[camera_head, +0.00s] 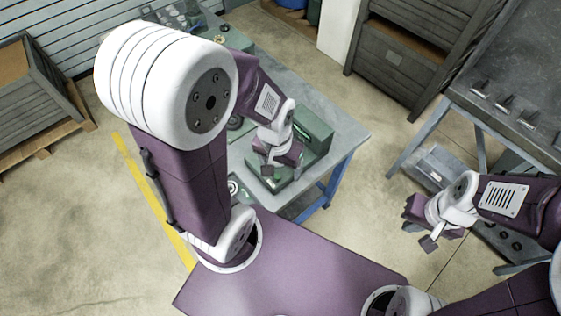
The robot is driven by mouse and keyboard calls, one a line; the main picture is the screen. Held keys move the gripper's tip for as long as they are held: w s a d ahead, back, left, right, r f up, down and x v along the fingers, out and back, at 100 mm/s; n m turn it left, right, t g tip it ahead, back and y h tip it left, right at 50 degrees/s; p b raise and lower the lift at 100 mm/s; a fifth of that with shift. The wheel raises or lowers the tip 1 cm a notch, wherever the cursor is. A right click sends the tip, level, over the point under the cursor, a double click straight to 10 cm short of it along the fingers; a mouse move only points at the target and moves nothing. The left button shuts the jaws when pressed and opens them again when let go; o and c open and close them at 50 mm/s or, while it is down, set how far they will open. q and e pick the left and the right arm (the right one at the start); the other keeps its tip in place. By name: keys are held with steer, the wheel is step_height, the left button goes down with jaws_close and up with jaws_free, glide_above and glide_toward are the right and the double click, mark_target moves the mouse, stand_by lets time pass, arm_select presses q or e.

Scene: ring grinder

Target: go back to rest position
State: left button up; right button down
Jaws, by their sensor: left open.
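My left arm reaches over the blue-legged workbench (345,135). Its gripper (280,172) is open, over the front part of a green machine (315,130) on that bench. I cannot tell whether it touches the machine, and I see nothing held in it. The left arm hides part of the bench. My right gripper (421,236) hangs at the right, in front of a second bench. Its fingertips look apart, with nothing visible between them.
The second grey metal bench (460,98) stands at the right, with small parts on top and a lower shelf. Wooden-slatted crates stand at the back (405,50) and far left (35,95). A yellow floor line (140,175) runs at the left. Open floor lies between the benches.

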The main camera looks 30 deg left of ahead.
step_height(320, 180, down, 9)
steer(key=b, duration=0.8)
steer(key=shift+w+a+b, duration=0.15)
steer(key=shift+w+b, duration=0.2)
steer(key=shift+w, duration=0.05)
steer(key=shift+s, duration=0.15)
